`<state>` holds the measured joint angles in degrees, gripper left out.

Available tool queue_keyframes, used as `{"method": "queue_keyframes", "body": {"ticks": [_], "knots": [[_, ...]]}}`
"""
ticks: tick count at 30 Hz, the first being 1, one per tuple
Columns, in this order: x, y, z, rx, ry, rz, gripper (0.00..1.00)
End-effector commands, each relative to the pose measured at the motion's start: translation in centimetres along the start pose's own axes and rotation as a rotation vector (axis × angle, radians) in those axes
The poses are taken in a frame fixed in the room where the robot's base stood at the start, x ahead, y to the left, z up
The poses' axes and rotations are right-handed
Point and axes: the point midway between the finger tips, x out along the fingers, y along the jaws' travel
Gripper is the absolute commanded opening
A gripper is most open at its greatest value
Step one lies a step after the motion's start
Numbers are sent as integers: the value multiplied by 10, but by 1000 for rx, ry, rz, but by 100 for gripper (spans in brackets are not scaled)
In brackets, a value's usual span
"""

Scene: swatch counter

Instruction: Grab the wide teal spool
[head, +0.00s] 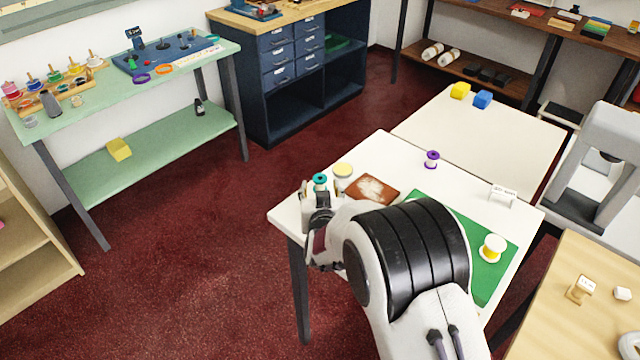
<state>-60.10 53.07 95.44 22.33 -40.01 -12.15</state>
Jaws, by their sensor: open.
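The teal spool (320,179) stands at the left corner of the white table (284,214). Its top shows just above my gripper; its lower part is hidden. My gripper (316,190) is at the spool, with its fingers open. From this view I cannot tell whether the fingers stand around the spool or in front of it, or whether they touch it.
A yellow-topped round item (343,170) and a brown patch (381,188) lie close to the right. A purple spool (432,160), a white sign (503,194) and a yellow spool (492,249) on a green mat (487,285) stand farther right.

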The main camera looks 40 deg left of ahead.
Motion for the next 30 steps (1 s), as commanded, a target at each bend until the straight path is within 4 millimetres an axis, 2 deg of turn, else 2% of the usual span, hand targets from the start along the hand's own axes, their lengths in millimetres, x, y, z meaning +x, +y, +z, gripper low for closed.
{"method": "queue_keyframes", "body": {"ticks": [12,30], "knots": [[32,1,-3,0,0,1,47],[36,1,-3,-1,-2,0,47]]}}
